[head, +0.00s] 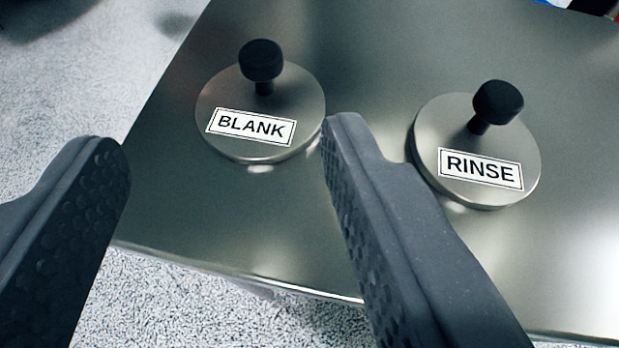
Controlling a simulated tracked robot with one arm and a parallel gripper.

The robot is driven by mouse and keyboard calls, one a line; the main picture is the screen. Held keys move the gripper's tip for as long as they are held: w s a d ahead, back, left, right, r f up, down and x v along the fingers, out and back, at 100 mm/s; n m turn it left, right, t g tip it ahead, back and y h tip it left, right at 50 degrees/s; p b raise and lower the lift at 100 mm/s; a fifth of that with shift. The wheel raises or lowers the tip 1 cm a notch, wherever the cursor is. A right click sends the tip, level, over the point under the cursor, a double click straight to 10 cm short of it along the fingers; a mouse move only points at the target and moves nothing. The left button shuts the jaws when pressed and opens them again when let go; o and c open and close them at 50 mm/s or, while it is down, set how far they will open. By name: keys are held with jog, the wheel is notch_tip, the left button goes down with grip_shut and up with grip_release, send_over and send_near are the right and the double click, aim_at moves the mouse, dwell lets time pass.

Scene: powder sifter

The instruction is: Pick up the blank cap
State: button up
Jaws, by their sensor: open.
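The blank cap (225,95) is a round metal disc with a black knob on top and a white label reading BLANK. It lies flat on a shiny metal table, near its left edge. My gripper (225,150) is open, with its two dark grey fingers wide apart. The blank cap appears beyond the fingertips, in line with the gap but closer to the right finger. Nothing is between the fingers. Whether the right fingertip touches the cap's edge I cannot tell.
A similar cap labelled RINSE (433,130), also with a black knob, lies on the metal table (360,50) to the right, just beyond my right finger. The table's front and left edges show, with speckled grey floor (120,75) beyond. Cut-off blue and dark things show at the top right.

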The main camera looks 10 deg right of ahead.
jog(key=shift+s+d+f+h, duration=0.15)
jog(key=shift+d+f+h, duration=0.1)
jog(key=shift+f, duration=0.25)
jog(key=shift+s+d+f+h, duration=0.15)
jog(key=shift+d+f, duration=0.1)
jog(key=shift+f, duration=0.2)
jog(key=b, duration=0.2)
send_near(261, 57)
jog(key=x, duration=0.3)
jog(key=shift+s+d+f, duration=0.1)
jog(key=shift+d+f, duration=0.15)
jog(key=shift+a+r+b+x, duration=0.15)
jog(key=shift+b+x, duration=0.15)
jog(key=shift+x, duration=1.2)
jog(key=shift+a+r+b+x, duration=0.15)
jog(key=shift+b+x, duration=0.15)
jog(key=shift+x, duration=1.2)
grip_shut()
